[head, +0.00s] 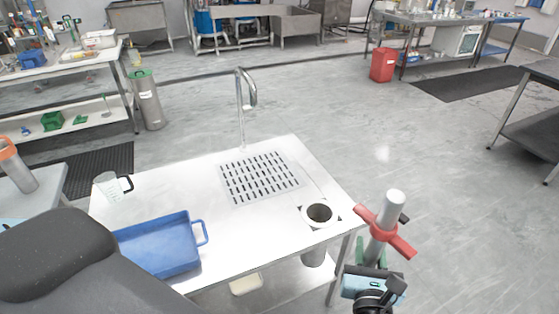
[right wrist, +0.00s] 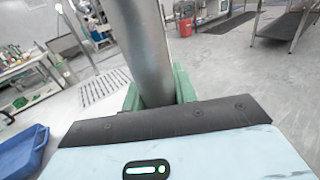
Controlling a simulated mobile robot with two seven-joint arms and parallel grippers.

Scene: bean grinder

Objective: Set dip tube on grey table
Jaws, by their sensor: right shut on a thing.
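My right gripper (head: 373,252) is at the lower right of the head view, just right of the steel table's edge. Its green fingers are shut around a metal tube, taken to be the dip tube (head: 393,206), held roughly upright with a pale top and a red cross-shaped piece around it. In the right wrist view the tube (right wrist: 138,45) rises between the green fingers; its upper end is out of frame. A grey table top (head: 50,178) shows at the left edge, partly cut off. My left gripper is not in view.
The steel table (head: 165,190) bears a faucet (head: 242,110), a slotted drain (head: 262,178), a blue tray (head: 160,245), a clear jug (head: 108,186) and a round holed fitting (head: 320,213). A metal bottle (head: 15,168) with an orange top stands on the grey table.

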